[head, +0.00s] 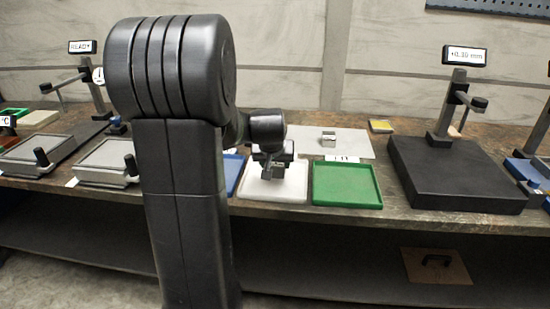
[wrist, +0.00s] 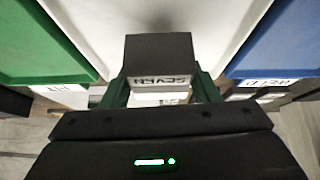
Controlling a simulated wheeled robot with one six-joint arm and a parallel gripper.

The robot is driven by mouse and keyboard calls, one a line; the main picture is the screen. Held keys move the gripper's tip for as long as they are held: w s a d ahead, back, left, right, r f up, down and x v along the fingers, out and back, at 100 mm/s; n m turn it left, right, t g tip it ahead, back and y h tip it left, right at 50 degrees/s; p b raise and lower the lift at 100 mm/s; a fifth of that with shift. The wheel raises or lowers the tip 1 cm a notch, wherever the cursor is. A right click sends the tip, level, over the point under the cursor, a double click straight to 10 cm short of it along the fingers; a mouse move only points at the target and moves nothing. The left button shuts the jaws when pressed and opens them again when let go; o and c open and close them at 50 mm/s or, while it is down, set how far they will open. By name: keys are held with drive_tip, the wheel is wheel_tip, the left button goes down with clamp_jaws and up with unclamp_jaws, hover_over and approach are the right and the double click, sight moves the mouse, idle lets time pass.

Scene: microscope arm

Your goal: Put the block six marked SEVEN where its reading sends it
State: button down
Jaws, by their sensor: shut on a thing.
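My gripper (head: 270,172) is low over the white tray (head: 290,192). In the wrist view my gripper (wrist: 161,92) is shut on a dark grey block (wrist: 160,52), whose white label reads SEVEN upside down. The block is over the white tray's floor (wrist: 220,22); I cannot tell whether it touches it. The green tray (head: 346,186) is to the right and the blue tray (head: 233,172) to the left, partly hidden by my arm. A gauge stand's display (head: 467,56) on the right appears to read +0.30 mm.
A small metallic block (head: 328,139) sits on a light grey plate (head: 306,140) behind the trays. A black granite-like base (head: 458,176) stands at right. Lidded boxes (head: 106,160) with dark handles and another stand with a READY display (head: 82,47) are at left. A yellow pad (head: 381,126) lies behind.

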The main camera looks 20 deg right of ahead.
drive_tip(key=shift+f, duration=1.2)
drive_tip(key=shift+f+b, duration=0.2)
drive_tip(key=shift+b, duration=0.1)
drive_tip(key=c, duration=0.5)
unclamp_jaws()
drive_tip(key=shift+s+a+r, duration=0.1)
drive_tip(key=shift+s+r, duration=0.05)
drive_tip(key=shift+r, duration=0.3)
drive_tip(key=p+v, duration=0.1)
drive_tip(key=v, duration=1)
drive_tip(key=shift+s+p, duration=0.2)
drive_tip(key=shift+p, duration=0.1)
